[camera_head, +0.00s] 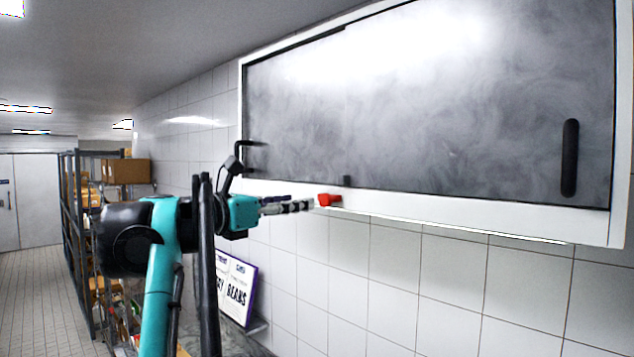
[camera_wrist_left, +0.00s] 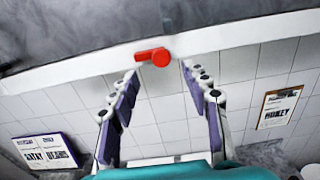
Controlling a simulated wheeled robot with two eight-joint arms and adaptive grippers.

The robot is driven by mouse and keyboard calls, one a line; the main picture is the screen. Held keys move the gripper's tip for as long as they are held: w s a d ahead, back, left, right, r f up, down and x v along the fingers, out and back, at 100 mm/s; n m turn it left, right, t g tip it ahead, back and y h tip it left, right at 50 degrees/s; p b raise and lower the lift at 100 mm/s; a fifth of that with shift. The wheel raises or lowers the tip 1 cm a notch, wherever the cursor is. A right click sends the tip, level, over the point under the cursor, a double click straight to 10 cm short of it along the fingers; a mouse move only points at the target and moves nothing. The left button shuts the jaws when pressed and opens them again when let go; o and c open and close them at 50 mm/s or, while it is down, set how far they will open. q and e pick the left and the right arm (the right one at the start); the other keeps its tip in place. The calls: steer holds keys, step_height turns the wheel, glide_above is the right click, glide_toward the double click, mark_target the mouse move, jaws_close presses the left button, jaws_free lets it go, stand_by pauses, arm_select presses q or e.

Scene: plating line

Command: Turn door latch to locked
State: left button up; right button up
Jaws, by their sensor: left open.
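The red door latch (camera_head: 328,200) sits on the white lower frame of the wall cabinet (camera_head: 430,105). In the left wrist view the latch (camera_wrist_left: 158,57) has a round hub at right and a short lever pointing left. My left gripper (camera_head: 308,205) reaches in from the left, just short of the latch. In the wrist view its fingers (camera_wrist_left: 158,75) are spread and empty, with the latch just beyond and between the tips. It looks apart from both fingers. My right gripper is not in view.
The cabinet's dark door has a black handle (camera_head: 570,158) at right. A framed sign (camera_head: 236,287) leans below the cabinet. A shelf rack with boxes (camera_head: 127,171) stands at far left.

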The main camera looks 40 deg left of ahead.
mark_target(323, 199)
arm_select(q)
steer(key=w, duration=0.5)
steer(key=w+p, duration=0.1)
steer(key=w, duration=0.1)
steer(key=shift+w+d+f, duration=0.1)
steer(key=shift+w+d, duration=0.1)
steer(key=shift+d, duration=0.15)
jaws_close()
